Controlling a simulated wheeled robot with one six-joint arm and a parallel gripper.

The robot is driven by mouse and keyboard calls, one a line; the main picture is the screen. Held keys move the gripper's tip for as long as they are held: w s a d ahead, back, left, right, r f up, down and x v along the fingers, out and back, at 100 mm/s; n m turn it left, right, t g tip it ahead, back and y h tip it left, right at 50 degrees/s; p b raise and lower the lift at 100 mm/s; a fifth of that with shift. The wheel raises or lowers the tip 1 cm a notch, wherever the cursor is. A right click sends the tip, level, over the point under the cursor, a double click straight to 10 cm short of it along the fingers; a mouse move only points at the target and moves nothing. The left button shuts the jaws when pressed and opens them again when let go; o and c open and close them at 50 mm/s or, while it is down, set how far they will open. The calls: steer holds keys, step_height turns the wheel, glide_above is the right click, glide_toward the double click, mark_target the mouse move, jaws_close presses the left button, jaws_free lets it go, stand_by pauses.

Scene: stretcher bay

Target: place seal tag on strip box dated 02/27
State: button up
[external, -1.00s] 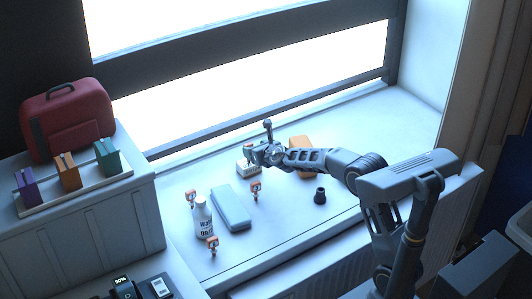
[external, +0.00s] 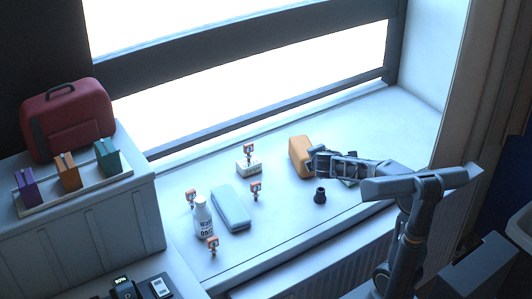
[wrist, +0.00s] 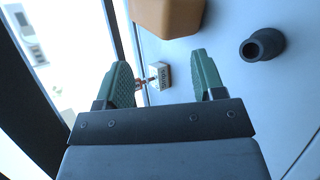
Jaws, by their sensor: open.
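My gripper (external: 316,160) is open and empty, raised beside the orange case; its two green fingers show apart in the wrist view (wrist: 163,75). A small red-and-white tag (external: 249,149) stands upright at a white block (external: 249,167) on the sill, away from my gripper. The block also shows in the wrist view (wrist: 160,76), partly between the fingers but farther off. Similar tags stand near the bottle (external: 191,196), right of the blue case (external: 256,189) and at the front (external: 212,244). Purple (external: 26,187), orange (external: 67,172) and teal boxes (external: 107,157) stand at left. No date is readable.
An orange case (external: 299,157) lies close to my gripper, with a dark cone-like piece (external: 320,196) in front. A pale blue case (external: 230,207) and a white bottle (external: 203,219) stand farther left. A red bag (external: 68,118) is behind the boxes. The right sill is clear.

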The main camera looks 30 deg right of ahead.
steer(key=s+a+f+m+g+y, duration=0.2)
steer(key=s+f+m+g+y, duration=0.1)
steer(key=s+m, duration=0.5)
steer(key=s+a+f+m+g+y, duration=0.2)
steer(key=s+f+m+g, duration=0.2)
steer(key=s+m, duration=0.4)
steer(key=s+f, duration=0.1)
steer(key=s, duration=0.4)
steer(key=shift+a+y, duration=0.3)
steer(key=shift+y, duration=0.1)
steer(key=shift+w, duration=0.1)
